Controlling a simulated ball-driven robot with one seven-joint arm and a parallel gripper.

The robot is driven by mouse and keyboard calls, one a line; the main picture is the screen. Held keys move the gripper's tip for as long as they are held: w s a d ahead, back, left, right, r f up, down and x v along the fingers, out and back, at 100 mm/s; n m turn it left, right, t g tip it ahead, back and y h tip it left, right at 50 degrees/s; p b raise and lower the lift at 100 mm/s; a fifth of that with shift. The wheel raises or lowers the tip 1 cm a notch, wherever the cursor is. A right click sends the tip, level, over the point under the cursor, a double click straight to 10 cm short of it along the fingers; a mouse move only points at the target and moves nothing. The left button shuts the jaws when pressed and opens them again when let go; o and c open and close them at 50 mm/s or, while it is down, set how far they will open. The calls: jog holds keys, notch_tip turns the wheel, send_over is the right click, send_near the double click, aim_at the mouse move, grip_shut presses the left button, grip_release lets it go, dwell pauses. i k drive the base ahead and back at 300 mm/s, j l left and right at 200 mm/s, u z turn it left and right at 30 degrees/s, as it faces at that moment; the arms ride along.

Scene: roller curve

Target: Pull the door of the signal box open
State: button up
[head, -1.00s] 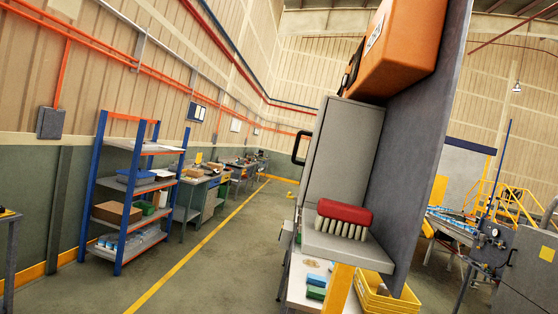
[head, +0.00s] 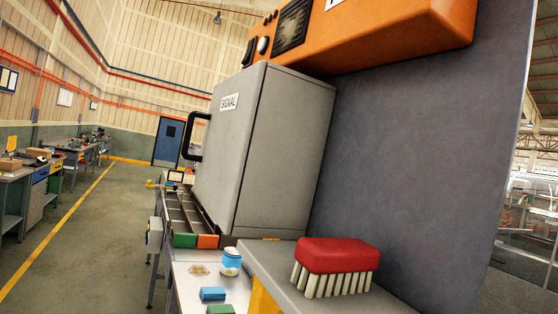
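The signal box (head: 265,150) is a grey metal cabinet on the dark grey panel, in the middle of the head view. Its door (head: 228,150) faces left, bears a white "SIGNAL" label (head: 229,102) and looks shut. A black bar handle (head: 192,136) stands out from the door's far left side. My gripper is not in the frame, so its state and its place relative to the handle do not show.
An orange unit (head: 390,35) is above the box. A red brush (head: 337,258) lies bristles down on a grey shelf (head: 290,282) in front. Below are a compartment tray (head: 184,212) and a bench with a blue-white jar (head: 231,262). The floor at left (head: 110,235) is clear.

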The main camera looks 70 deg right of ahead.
aim_at(230, 117)
jog(key=i+j+z, duration=0.1)
jog(key=i+z, duration=0.15)
jog(key=z, duration=0.2)
jog(key=i+j+z, duration=0.15)
jog(key=z, duration=0.3)
jog(key=i+j+z, duration=0.25)
jog(key=z, duration=0.2)
jog(key=i+j+z, duration=0.1)
jog(key=j+z, duration=0.35)
jog(key=i+j+u, duration=0.2)
jog(key=i, duration=0.3)
jog(key=i+u, duration=0.2)
jog(key=i, duration=0.35)
